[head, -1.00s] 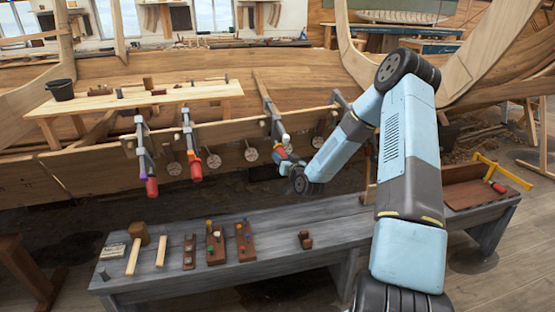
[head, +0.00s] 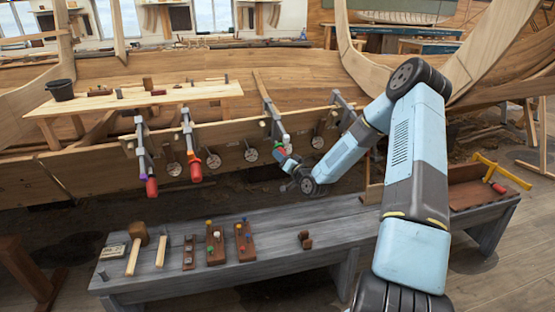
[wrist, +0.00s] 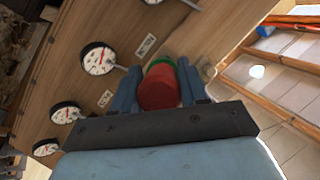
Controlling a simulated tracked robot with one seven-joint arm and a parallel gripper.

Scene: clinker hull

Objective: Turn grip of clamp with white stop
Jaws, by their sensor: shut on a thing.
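The clamp with the white stop (head: 285,139) hangs on the plank edge, right of the middle clamps' gap. Its red grip (wrist: 160,88) is between my gripper's two blue fingers in the wrist view, with a green band behind it. My gripper (head: 286,157) is shut on this grip below the white stop. Fingers and wrist hide most of the grip in the head view. Two other clamps hang further left, one with a purple stop (head: 140,152) and one with an orange stop (head: 187,128); both have red grips.
Another clamp (head: 343,105) is on the plank to the right, partly behind my arm. Several round dials (wrist: 97,59) hang along the plank near my gripper. A grey bench (head: 270,240) below holds mallets and peg boards. Open space lies between bench and plank.

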